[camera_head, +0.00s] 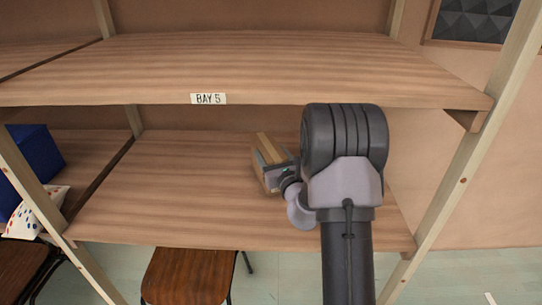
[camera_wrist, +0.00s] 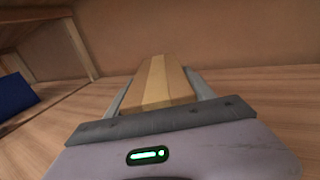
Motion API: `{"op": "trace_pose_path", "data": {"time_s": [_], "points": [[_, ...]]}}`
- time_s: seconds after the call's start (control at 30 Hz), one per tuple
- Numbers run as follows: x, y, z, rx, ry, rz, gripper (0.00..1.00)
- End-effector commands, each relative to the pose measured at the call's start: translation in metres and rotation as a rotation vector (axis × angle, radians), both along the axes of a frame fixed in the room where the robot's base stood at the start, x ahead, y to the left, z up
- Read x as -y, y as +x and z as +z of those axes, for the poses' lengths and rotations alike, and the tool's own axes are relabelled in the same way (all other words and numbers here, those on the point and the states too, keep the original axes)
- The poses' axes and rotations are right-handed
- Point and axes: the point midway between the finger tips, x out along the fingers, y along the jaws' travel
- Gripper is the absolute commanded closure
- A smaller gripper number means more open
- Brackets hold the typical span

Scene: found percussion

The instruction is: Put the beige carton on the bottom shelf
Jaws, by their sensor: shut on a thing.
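The beige carton (camera_head: 267,156) is at the right part of the bottom shelf (camera_head: 180,190), under the board labelled BAY 5. My gripper (camera_head: 276,172) reaches in from the right and is shut on the carton. In the wrist view the carton (camera_wrist: 160,82) lies between the two fingers of my gripper (camera_wrist: 158,88), with a lighter strip along its top. The bottom shelf (camera_wrist: 270,95) spreads out on both sides of it. My arm hides part of the carton and shelf in the head view. I cannot tell whether the carton's underside touches the shelf.
The upper shelf (camera_head: 240,65) with the BAY 5 label (camera_head: 208,98) is just above. A blue box (camera_head: 35,160) and a spotted white thing (camera_head: 36,212) are at the left. Wooden posts (camera_head: 465,150) bound the bay. A brown stool (camera_head: 188,275) stands below. The shelf left of the carton is clear.

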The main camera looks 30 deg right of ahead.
Motion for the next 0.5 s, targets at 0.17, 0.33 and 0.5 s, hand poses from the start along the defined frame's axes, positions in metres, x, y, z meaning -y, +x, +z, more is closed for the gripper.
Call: {"op": "trace_pose_path", "data": {"time_s": [0.17,0.33,0.5], "points": [[0.0000,-0.0001,-0.0009,0.000,0.000,0.000,0.17],[-0.0001,-0.0001,-0.0008,0.000,0.000,0.000,0.17],[-0.0001,-0.0006,0.0062,0.000,-0.001,0.000,0.17]]}}
